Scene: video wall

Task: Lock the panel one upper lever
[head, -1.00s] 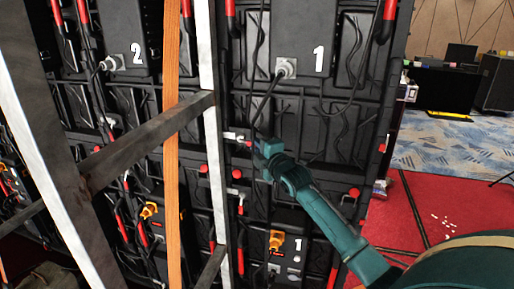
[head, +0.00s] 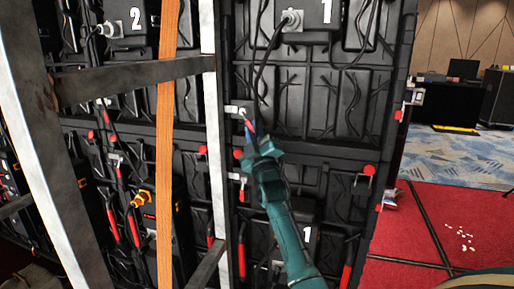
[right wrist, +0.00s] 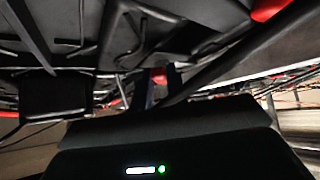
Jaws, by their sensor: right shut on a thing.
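Panel one (head: 300,115) is the black wall panel with a white 1 on its box. Its upper lever has a silver latch (head: 236,110) at the panel's left edge and a red handle (head: 248,122) slanting down to the right. My teal right gripper (head: 249,138) is shut on the red handle, just below the latch, and its fingers hide the handle's lower part. In the right wrist view, the dark fingers (right wrist: 158,88) have a bit of red between them. My left gripper is not in view.
A grey metal upright (head: 216,150), a slanted beam and an orange strap (head: 165,150) stand in front of the wall to the left. Other red levers hang on neighbouring panels. Red carpet (head: 430,225) lies open at the right.

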